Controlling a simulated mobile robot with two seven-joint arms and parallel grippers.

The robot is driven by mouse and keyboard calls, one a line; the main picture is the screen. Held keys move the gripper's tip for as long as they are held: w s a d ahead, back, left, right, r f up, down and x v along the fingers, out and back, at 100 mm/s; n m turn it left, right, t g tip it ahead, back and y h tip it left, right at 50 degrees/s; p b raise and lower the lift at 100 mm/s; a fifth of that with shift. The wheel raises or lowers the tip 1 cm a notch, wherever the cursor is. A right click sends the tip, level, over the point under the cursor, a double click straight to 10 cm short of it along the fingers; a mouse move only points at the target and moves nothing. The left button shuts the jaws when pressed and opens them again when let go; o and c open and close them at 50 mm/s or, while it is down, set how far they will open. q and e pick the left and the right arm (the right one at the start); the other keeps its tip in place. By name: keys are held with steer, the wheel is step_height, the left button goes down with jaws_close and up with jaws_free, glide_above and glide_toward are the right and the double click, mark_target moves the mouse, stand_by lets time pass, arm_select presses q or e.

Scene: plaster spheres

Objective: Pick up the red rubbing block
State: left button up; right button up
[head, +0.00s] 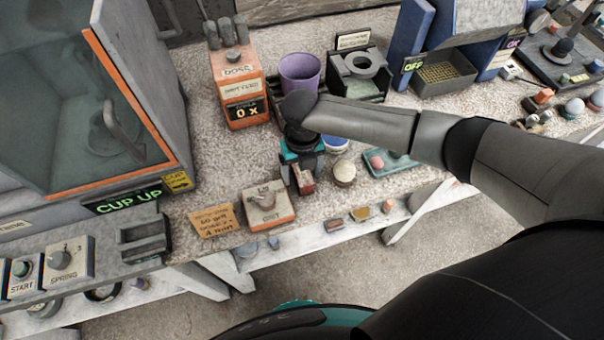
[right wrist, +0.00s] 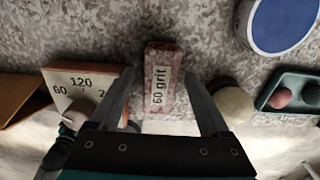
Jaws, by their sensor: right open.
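The red rubbing block (right wrist: 161,75), speckled red with a pale "60 grit" label, stands between the fingers of my right gripper (right wrist: 163,95) in the right wrist view. The fingers are apart, one on each side of it, with a gap showing beside it. In the head view my right gripper (head: 302,168) points down over the worktop, and the red block (head: 304,183) shows just below it, partly covered by the gripper. My left gripper is in neither view.
Left of the block is a dial box (head: 267,203) with a knob. A purple cup (head: 300,72) stands behind.

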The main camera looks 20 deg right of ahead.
jaws_close()
stand_by(0.5)
